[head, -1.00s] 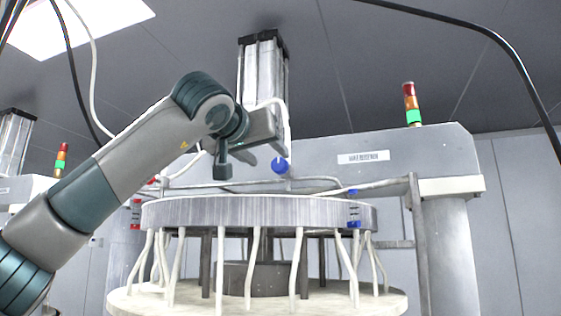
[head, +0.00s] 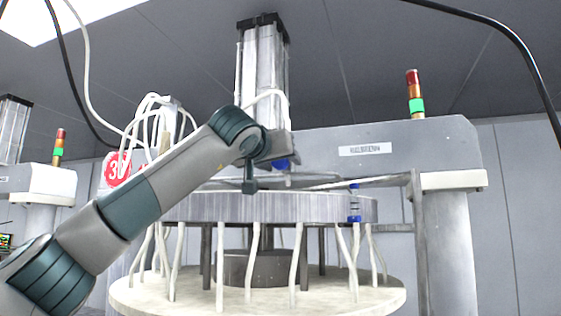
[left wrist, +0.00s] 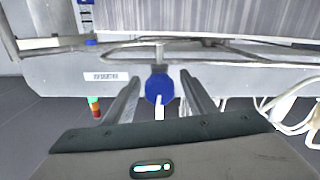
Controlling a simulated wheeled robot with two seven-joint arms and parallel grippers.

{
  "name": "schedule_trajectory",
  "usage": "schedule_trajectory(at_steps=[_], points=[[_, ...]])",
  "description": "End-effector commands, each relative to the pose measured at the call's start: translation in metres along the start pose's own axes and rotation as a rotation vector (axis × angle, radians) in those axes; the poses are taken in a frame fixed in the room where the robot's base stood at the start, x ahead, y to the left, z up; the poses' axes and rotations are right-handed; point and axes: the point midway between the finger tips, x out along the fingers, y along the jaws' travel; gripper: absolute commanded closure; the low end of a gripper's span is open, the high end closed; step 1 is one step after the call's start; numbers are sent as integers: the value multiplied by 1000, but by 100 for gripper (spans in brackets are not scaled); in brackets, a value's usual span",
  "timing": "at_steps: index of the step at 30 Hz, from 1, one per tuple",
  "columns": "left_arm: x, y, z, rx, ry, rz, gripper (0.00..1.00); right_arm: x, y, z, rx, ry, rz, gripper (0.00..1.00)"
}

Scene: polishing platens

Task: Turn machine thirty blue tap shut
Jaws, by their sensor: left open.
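The blue tap (left wrist: 159,88) shows in the left wrist view as a round blue knob between the two open fingers of my left gripper (left wrist: 158,95), with a gap on each side. A red round sign (head: 116,169) reading 3 and a partly hidden digit is at the left behind my arm. My right gripper is in neither view.
The grey ring (head: 300,208) with white hoses stands above a pale round platen (head: 330,295). A blue fitting (head: 354,205) sits on the ring's right side. A grey upright post (head: 417,230) and the machine housing (head: 420,150) with a lamp stack (head: 415,95) are at the right.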

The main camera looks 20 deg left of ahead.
Motion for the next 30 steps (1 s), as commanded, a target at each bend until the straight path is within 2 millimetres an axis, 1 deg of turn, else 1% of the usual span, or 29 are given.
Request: schedule_trajectory(at_steps=[1, 2, 3, 5, 6, 7, 11, 18, 26, 27, 29, 30], points=[[0, 0, 0, 0, 0, 0, 50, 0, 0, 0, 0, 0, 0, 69], [0, 0, 0, 0, 0, 0, 54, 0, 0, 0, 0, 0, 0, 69], [0, 0, 0, 0, 0, 0, 64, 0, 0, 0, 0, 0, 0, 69], [0, 0, 0, 0, 0, 0, 78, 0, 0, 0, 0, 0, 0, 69], [0, 0, 0, 0, 0, 0, 88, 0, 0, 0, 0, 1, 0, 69], [0, 0, 0, 0, 0, 0, 91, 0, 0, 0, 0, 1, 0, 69], [0, 0, 0, -8, 0, 0, 91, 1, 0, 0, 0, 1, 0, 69], [0, 0, 1, -119, 0, 0, 91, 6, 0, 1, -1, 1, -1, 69], [0, 0, 0, -129, 0, 0, 91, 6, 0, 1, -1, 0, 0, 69], [0, 0, 0, -129, 0, 0, 64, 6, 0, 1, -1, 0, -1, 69], [0, 0, 0, -129, 0, 0, 50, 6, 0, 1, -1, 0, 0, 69], [0, 0, 0, -128, 0, 0, 50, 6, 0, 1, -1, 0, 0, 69]])
